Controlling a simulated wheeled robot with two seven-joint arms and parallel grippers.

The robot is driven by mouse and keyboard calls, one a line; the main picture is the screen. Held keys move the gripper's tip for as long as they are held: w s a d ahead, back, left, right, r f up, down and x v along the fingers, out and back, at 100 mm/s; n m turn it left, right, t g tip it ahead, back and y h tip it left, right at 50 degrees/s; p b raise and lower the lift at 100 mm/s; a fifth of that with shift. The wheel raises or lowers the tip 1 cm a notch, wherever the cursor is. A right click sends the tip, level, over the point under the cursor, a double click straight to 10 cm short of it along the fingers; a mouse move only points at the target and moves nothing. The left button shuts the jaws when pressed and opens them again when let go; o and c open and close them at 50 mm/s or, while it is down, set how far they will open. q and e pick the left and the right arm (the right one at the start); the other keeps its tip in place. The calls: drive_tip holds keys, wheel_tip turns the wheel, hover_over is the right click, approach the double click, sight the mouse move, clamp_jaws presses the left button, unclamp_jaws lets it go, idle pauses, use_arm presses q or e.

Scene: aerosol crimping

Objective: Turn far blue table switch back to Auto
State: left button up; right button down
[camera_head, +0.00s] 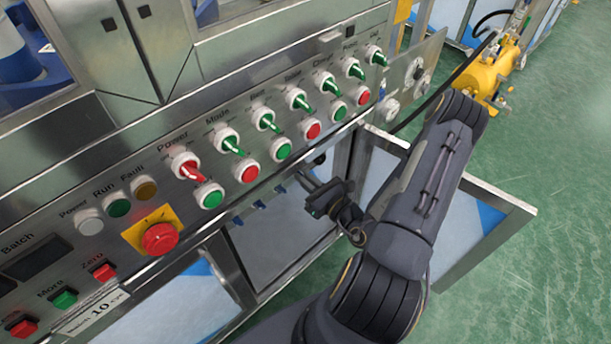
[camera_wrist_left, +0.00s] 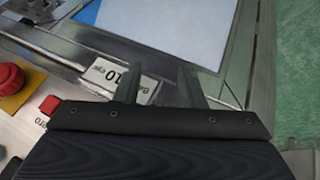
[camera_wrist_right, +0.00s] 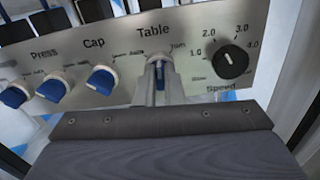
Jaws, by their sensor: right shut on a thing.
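The blue Table switch (camera_wrist_right: 160,70) is on a steel panel in the right wrist view, under the label "Table". My right gripper (camera_wrist_right: 155,88) is shut on its knob, and the fingers hide much of it. The knob points roughly straight up or down in that view; its exact setting is hard to read. In the head view, my right gripper (camera_head: 305,180) reaches below the front edge of the main panel. My left gripper (camera_wrist_left: 161,88) shows only in its own wrist view, open and empty, over the panel's lower edge.
The Cap switch (camera_wrist_right: 101,80) and Press switch (camera_wrist_right: 56,90) sit left of Table; a black Speed dial (camera_wrist_right: 232,62) sits right. Above, the main panel (camera_head: 120,165) carries green and red switches and a red emergency button (camera_head: 160,238). Open cabinet doors flank my right arm.

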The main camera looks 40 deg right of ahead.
drive_tip(key=n+b, duration=0.1)
drive_tip(key=n, duration=0.9)
drive_tip(key=shift+a+f, duration=0.1)
idle(0.4)
drive_tip(key=c, duration=1.5)
unclamp_jaws()
drive_tip(key=shift+c, duration=0.2)
drive_tip(key=s, duration=0.8)
drive_tip(key=shift+d+p, duration=0.35)
